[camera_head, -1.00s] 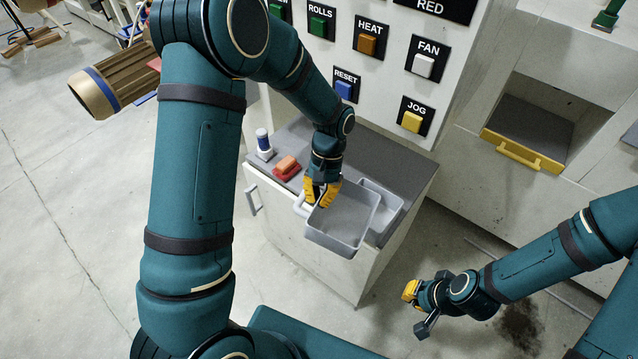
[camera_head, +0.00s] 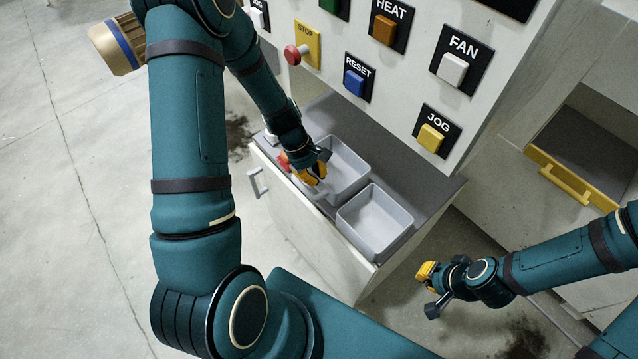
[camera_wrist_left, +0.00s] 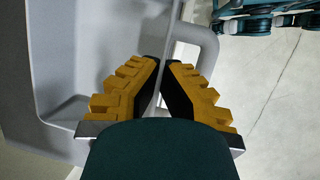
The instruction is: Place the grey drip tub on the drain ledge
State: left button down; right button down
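A grey tub (camera_head: 350,172) with a loop handle is at the middle of the grey top of a white cabinet, which I take as the drain ledge (camera_head: 405,166). I cannot tell whether it rests there or hangs just above. My left gripper (camera_head: 312,176) is at its near-left side, shut on the handle. In the left wrist view the fingertips (camera_wrist_left: 164,64) close on the handle (camera_wrist_left: 196,36), beside the tub wall (camera_wrist_left: 112,35). A second grey tub (camera_head: 375,220) stands to the right at the front edge. My right gripper (camera_head: 426,274) hangs low at the right, its fingers unclear.
A button panel (camera_head: 400,105) rises behind the top, with a red stop knob (camera_head: 292,54) sticking out. A red item (camera_head: 284,160) lies near the left gripper, mostly hidden. An open compartment with a yellow handle (camera_head: 568,180) is at the right.

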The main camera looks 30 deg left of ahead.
aim_at(316, 187)
pick_arm(q)
jog(key=shift+f+b, duration=0.6)
jog(key=shift+f, duration=1.95)
jog(key=shift+f, duration=0.15)
jog(key=c, duration=1.1)
grip_release()
jog(key=shift+c, duration=0.2)
